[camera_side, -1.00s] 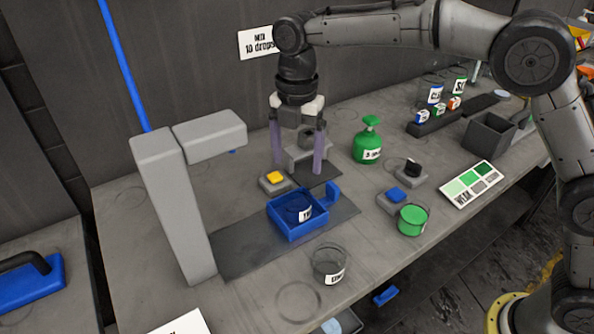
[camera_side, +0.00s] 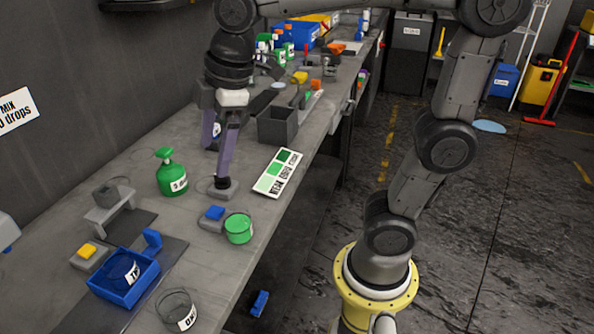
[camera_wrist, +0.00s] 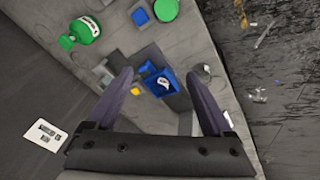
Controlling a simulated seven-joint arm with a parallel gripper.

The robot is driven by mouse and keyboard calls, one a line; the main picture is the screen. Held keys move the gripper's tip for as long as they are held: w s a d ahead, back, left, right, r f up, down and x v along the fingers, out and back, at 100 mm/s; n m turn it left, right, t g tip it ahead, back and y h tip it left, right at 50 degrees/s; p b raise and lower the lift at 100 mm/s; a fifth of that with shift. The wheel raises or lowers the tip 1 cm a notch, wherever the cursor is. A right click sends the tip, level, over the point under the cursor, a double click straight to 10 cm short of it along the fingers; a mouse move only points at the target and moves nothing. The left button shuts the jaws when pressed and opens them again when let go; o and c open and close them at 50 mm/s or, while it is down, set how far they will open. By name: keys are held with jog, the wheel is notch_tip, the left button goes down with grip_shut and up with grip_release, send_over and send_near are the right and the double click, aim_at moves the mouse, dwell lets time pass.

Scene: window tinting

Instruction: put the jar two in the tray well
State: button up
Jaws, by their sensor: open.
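A clear jar (camera_side: 120,266) with a white label starting with T stands inside the blue tray (camera_side: 132,293), at the lower left of the side view. It looks upright in the tray's well. In the wrist view the jar (camera_wrist: 163,82) also shows inside the blue tray (camera_wrist: 150,84), ahead of and between my fingers. My gripper (camera_side: 215,165) is open and empty. It is over the far part of the bench beside the grey block behind the blue button, well away from the tray. In the wrist view my gripper's two fingers (camera_wrist: 158,74) are spread apart.
Another clear jar (camera_side: 178,308) stands in front of the tray. A green jar (camera_side: 238,229), a blue button (camera_side: 215,212) and a green spray bottle (camera_side: 170,172) stand nearer my gripper. A colour card (camera_side: 278,172) and a grey bin (camera_side: 277,127) lie further right.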

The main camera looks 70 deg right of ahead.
jog(key=s+d+f+m+t, duration=0.1)
jog(key=s+d+f+m, duration=0.1)
jog(key=s+m, duration=0.3)
jog(key=s+d+f+m+t, duration=0.1)
jog(key=s+d+f+m, duration=0.2)
jog(key=s+m, duration=0.2)
jog(key=s, duration=0.3)
jog(key=shift+f+h, duration=0.3)
jog(key=shift+f, duration=0.05)
